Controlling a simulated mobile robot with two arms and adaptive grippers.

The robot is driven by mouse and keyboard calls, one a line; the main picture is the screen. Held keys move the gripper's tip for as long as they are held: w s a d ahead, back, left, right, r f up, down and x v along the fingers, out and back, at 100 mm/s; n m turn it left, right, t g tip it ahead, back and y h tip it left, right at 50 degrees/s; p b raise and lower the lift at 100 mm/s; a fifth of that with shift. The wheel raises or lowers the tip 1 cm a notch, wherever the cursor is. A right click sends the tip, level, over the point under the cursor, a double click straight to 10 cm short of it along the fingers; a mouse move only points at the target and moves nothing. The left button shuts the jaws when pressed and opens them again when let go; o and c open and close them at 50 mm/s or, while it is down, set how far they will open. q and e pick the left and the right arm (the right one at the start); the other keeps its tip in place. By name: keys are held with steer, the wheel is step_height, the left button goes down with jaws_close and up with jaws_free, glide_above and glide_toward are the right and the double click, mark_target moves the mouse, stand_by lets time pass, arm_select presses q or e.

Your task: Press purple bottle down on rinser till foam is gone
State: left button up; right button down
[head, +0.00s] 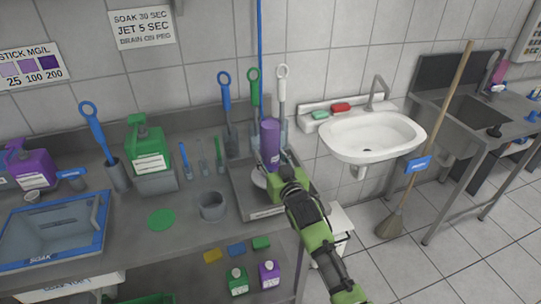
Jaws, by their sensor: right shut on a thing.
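The purple bottle (270,137) stands about upright at the right end of the steel counter. My right gripper (279,172) is shut around its lower part, which is partly hidden by the gripper and green arm. Bottle and gripper are over a shallow grey metal tray (246,199), which seems to be the rinser. A pale round piece (259,179) shows in the tray beside the gripper. I cannot tell whether the bottle's mouth touches the rinser, and no foam can be made out. My left gripper is not in view.
Tall-handled brushes in holders, such as the blue one (225,95), stand behind the tray. A grey cup (212,206) and a green jug (148,153) are to the left. A white sink (372,134) and a broom (432,140) are to the right.

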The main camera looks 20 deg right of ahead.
mark_target(273, 148)
steer(key=shift+f, duration=0.8)
stand_by(2.9)
steer(key=shift+r, duration=0.15)
stand_by(2.2)
steer(key=shift+r+p, duration=2.75)
steer(key=shift+r, duration=0.25)
